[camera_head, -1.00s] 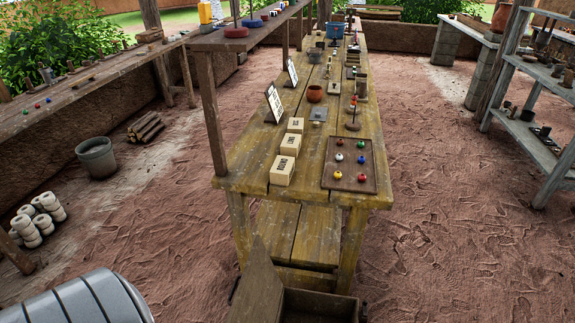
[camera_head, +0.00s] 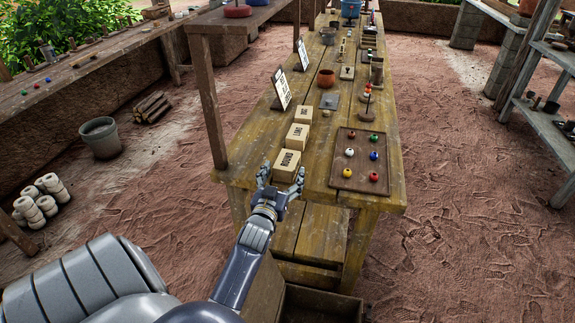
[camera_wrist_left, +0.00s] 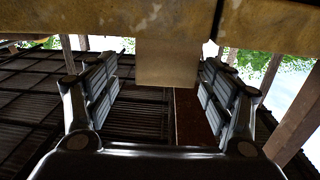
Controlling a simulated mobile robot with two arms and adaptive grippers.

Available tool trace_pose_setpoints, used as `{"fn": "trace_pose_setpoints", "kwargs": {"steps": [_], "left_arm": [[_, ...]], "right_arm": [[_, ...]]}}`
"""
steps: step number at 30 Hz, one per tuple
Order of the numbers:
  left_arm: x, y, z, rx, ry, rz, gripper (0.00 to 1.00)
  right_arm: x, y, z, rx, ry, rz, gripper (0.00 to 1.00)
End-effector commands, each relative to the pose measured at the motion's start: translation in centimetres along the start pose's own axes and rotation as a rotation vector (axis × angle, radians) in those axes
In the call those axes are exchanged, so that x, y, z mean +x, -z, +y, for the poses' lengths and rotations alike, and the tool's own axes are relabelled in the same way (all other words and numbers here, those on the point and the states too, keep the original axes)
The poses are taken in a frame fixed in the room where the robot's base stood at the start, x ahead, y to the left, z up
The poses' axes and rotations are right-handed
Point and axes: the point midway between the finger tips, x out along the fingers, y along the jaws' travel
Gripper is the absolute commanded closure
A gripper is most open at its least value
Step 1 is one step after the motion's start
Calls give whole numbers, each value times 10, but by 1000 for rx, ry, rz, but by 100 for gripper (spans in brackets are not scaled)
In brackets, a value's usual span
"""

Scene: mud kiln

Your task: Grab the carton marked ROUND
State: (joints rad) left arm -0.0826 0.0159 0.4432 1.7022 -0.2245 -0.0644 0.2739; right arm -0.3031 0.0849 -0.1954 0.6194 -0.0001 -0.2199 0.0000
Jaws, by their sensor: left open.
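The carton marked ROUND (camera_head: 287,164) is a pale tan box at the near end of the wooden table, nearest of a row of three. My left gripper (camera_head: 281,179) is open at the table's near edge, with one finger on each side of that carton's near end. In the left wrist view, which looks upside down, the carton (camera_wrist_left: 166,62) lies between the two spread fingers, under the table edge at the top. I cannot tell whether a finger touches it. My right gripper is not in view.
Behind the carton stand a second carton (camera_head: 298,136) and a third carton (camera_head: 305,116). A dark board (camera_head: 344,171) with several coloured balls lies to the right. A wooden post (camera_head: 207,100) and a sign (camera_head: 281,88) stand to the left. An open box lies below the table.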

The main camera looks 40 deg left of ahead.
Motion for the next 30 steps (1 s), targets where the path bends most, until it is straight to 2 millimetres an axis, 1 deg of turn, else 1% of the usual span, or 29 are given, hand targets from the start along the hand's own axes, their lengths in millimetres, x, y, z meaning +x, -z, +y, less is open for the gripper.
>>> {"fn": "trace_pose_setpoints", "kwargs": {"steps": [1,5,7,12,15,18,25,26,27,29,30], "left_arm": [[5,0,0,0,0,0,25],[12,1,0,0,0,0,25],[19,2,-2,1,-1,0,25],[43,4,-6,1,-1,1,25],[54,3,-6,1,-1,-1,25],[60,3,-6,0,-1,-1,25],[61,2,-6,0,-1,-2,25],[61,2,-6,0,-1,-2,27],[61,2,-6,0,-1,-2,36],[61,2,-6,0,-1,-2,50],[61,2,-6,0,-1,-2,59]], "right_arm": [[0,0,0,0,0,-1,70],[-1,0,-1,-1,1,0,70],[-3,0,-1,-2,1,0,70],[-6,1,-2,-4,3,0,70],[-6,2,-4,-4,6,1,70],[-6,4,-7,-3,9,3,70],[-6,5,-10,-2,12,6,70],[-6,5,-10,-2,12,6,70],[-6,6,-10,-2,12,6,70],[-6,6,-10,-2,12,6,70],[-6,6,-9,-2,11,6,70]]}}
